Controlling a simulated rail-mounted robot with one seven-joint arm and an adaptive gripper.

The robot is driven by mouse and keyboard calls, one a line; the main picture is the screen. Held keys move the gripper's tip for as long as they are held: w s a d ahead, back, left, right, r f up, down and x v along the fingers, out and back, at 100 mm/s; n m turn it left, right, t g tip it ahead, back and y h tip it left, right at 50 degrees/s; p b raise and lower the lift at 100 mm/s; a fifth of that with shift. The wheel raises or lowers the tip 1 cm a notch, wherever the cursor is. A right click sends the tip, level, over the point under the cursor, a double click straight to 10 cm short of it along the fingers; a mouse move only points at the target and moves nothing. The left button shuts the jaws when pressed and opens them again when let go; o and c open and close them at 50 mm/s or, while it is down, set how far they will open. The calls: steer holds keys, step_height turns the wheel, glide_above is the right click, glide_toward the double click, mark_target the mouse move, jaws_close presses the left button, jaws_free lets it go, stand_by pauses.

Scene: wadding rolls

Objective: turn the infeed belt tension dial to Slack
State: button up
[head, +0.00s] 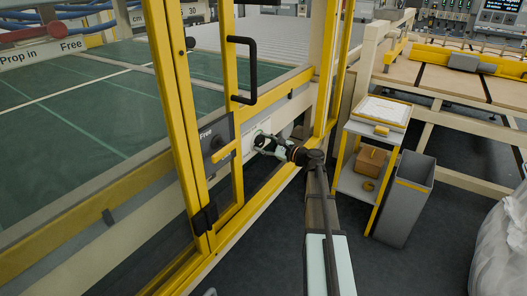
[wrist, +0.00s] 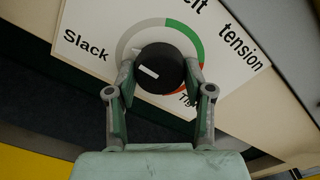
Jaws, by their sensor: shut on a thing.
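The belt tension dial (wrist: 165,60) is a round black knob with a white pointer line, on a white plate (wrist: 95,22) in the wrist view. The plate reads "Slack" at left, "tension" at upper right and a partly hidden "Tig..." at lower right. A ring around the knob is grey at left, green at upper right and red at lower right. The pointer line lies on the knob's left, slanting toward "Slack". My gripper (wrist: 160,77) is shut on the knob, one finger each side. In the head view my gripper (head: 262,141) is at the plate, hiding the dial.
A yellow-framed door with a black handle (head: 243,70) stands left of my arm. A small cart (head: 352,185) and a grey bin (head: 405,200) stand to the right.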

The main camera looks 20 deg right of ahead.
steer(key=n+b, duration=0.5)
steer(key=b, duration=0.1)
steer(key=shift+w+f+n, duration=0.1)
steer(key=shift+f+n, duration=0.05)
steer(key=shift+n, duration=0.15)
steer(key=n+b, duration=0.4)
steer(key=shift+r+n, duration=0.25)
steer(key=shift+n, duration=0.05)
steer(key=shift+r, duration=0.1)
steer(key=o, duration=1.2)
steer(key=v, duration=1.2)
